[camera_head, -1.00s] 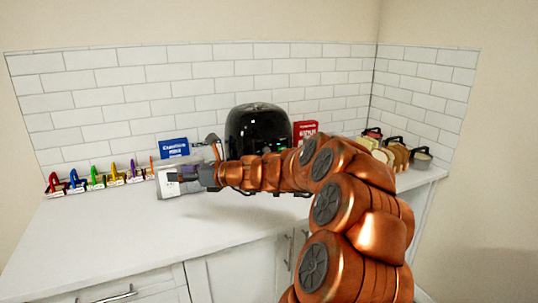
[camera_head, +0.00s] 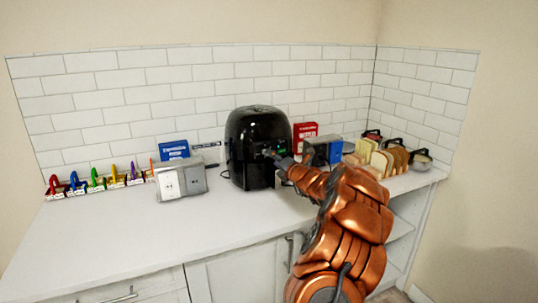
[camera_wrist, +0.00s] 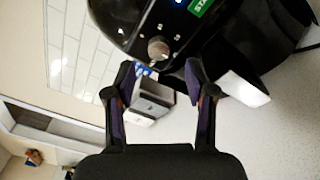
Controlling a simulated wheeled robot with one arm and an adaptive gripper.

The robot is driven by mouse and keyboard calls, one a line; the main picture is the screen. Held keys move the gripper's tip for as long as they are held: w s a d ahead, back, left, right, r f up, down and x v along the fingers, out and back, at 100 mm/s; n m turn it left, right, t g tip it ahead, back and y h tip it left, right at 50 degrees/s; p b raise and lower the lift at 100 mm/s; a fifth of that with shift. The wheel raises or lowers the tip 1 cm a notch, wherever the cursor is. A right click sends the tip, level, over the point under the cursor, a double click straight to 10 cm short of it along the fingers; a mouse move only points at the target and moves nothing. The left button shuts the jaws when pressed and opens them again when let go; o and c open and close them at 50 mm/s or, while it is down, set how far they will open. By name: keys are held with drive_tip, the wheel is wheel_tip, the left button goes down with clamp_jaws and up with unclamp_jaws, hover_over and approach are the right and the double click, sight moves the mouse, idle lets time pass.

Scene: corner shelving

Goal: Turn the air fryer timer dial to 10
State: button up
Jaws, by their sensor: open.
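The black air fryer (camera_head: 254,135) stands on the white counter against the tiled wall. In the wrist view its dark front (camera_wrist: 190,25) fills the top, with a round grey dial (camera_wrist: 158,48) and small white marks around it. The dial's setting is too small to read. My gripper (camera_wrist: 160,75) is open, its two fingers pointing at the front panel. The dial shows between and just beyond the fingertips, with no visible contact. In the head view my gripper (camera_head: 272,155) is at the front of the fryer, and the dial is hard to make out.
A grey-white outlet box (camera_head: 182,181) stands on the counter left of the fryer. Blue (camera_head: 174,150) and red (camera_head: 304,133) boxes stand near the wall. Coloured clips (camera_head: 95,178) line the left, and a toast rack (camera_head: 378,160) and pots stand at the right. The front counter is clear.

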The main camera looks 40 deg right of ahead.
drive_tip(key=shift+p+x, duration=0.45)
drive_tip(key=shift+x, duration=1.6)
drive_tip(key=shift+c, duration=0.3)
clamp_jaws()
